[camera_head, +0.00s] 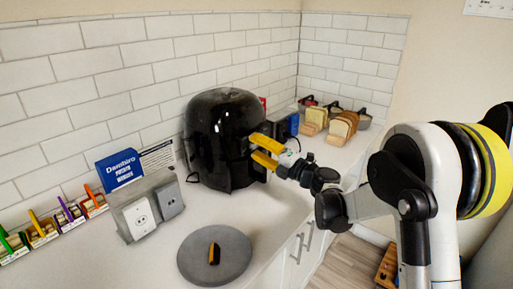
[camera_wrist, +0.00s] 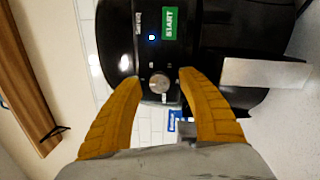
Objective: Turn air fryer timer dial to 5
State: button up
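The black air fryer (camera_head: 222,135) stands on the white counter against the tiled wall. In the wrist view its dark front panel (camera_wrist: 150,50) appears turned sideways, with a green START label, a small blue light and a round silver dial (camera_wrist: 159,83). My gripper (camera_head: 264,151) has yellow fingers and is at the front of the air fryer. In the wrist view the fingers (camera_wrist: 160,82) are spread apart, one on each side of the dial, with nothing gripped. I cannot tell whether either finger touches the panel. The dial's setting is too small to read.
A grey round board (camera_head: 187,262) with a small black and yellow item lies in front. A socket box (camera_head: 143,217) and blue sign (camera_head: 119,169) stand left. Bread loaves (camera_head: 341,128) are at the back right. The fryer's silver handle (camera_wrist: 265,73) juts out beside one finger.

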jog(key=v, duration=1.2)
